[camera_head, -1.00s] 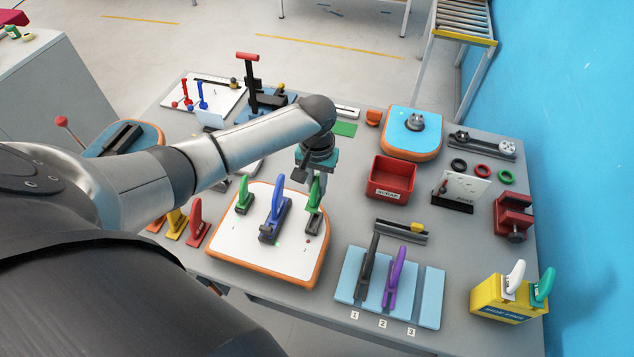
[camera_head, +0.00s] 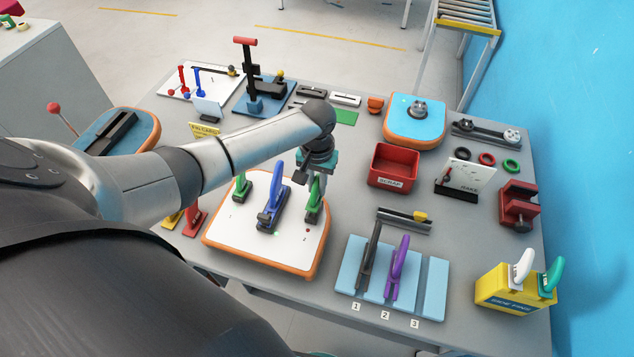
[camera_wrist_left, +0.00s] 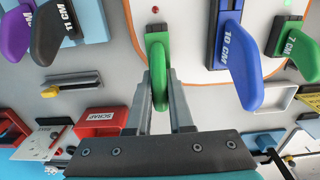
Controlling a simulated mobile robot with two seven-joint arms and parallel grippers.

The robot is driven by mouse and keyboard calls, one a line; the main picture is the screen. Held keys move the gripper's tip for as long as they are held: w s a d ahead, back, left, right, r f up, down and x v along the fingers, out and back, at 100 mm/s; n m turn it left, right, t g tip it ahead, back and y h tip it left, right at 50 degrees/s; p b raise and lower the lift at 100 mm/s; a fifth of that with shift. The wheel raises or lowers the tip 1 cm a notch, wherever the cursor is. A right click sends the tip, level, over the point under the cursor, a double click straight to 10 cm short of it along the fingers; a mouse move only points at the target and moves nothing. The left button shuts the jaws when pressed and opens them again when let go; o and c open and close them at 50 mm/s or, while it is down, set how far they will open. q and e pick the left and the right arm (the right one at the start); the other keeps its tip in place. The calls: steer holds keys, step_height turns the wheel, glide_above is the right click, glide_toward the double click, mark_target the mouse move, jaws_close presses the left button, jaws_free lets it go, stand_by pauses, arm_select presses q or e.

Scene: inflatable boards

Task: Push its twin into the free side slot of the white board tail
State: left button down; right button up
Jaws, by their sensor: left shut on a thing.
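The white board tail (camera_head: 232,235) has an orange rim and lies on the grey table. A blue fin (camera_head: 274,198) stands upright in its middle. A green fin (camera_head: 241,188) stands in its left side slot. The twin green fin (camera_head: 314,199) stands upright at the right side slot, low against the board. My left gripper (camera_head: 316,178) is above it, shut on its upper part. The left wrist view shows this green fin (camera_wrist_left: 159,62) between the fingers. I cannot tell whether its base is fully seated. My right gripper is out of view.
A blue rack (camera_head: 433,287) with a black fin (camera_head: 370,257) and a purple fin (camera_head: 398,267) lies right of the board. A red scrap bin (camera_head: 393,166) stands behind. A yellow box (camera_head: 505,287) with white and teal fins is at the front right.

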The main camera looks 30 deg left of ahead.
mark_target(317, 193)
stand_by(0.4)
arm_select(q)
steer(key=shift+p, duration=0.4)
steer(key=shift+p, duration=0.65)
stand_by(0.9)
steer(key=shift+f+b, duration=0.95)
steer(key=shift+f, duration=0.6)
steer(key=c, duration=0.7)
jaws_free()
steer(key=shift+c, duration=0.2)
step_height(317, 193, up, 15)
steer(key=shift+r+p, duration=0.1)
steer(key=shift+p, duration=0.75)
